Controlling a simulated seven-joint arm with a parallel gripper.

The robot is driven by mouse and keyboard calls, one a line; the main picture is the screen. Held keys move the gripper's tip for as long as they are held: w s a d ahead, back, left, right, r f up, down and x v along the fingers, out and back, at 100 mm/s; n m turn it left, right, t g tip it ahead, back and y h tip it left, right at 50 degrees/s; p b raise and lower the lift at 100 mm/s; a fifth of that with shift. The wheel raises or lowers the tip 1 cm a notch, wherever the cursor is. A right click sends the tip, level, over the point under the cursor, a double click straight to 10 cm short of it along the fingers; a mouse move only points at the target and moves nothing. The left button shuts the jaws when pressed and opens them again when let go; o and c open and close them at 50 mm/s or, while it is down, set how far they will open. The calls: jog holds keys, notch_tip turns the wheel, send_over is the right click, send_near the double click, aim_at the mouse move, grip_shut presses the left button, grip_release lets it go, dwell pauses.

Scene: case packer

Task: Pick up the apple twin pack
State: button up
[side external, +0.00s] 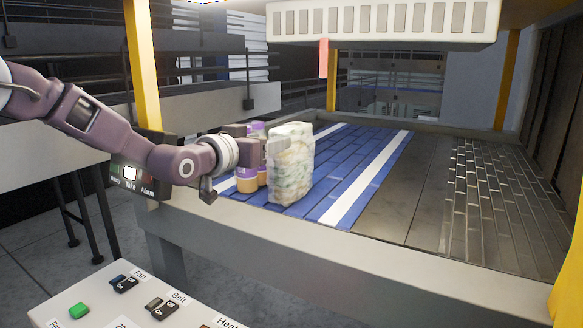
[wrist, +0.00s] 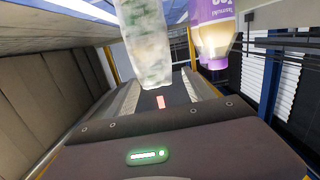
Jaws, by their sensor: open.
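A wrapped pack with a pale, green-flecked surface (side external: 292,172) stands upright on the blue belt; it is at the top in the wrist view (wrist: 145,45). Purple-topped containers with tan lower parts (side external: 246,183) stand behind it, partly hidden; a purple and cream one shows in the wrist view (wrist: 212,32). I cannot read which of these is the apple twin pack. My gripper (side external: 250,160) is open at the left side of these items, close to them. Whether it touches either one cannot be told, and its fingertips are partly hidden.
The blue slatted belt (side external: 335,170) with white stripes is clear right of the items. A dark metal roller section (side external: 480,190) lies farther right. A yellow post (side external: 141,65) stands near my arm, and a white overhead housing (side external: 385,20) hangs above. A control panel (side external: 130,305) is in front.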

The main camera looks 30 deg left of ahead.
jog(key=shift+t, duration=0.6)
jog(key=w, duration=0.6)
jog(key=w+d+f, duration=0.1)
jog(key=w, duration=0.2)
jog(key=shift+w, duration=0.2)
jog(key=shift+c, duration=0.3)
jog(key=shift+r, duration=0.15)
grip_shut()
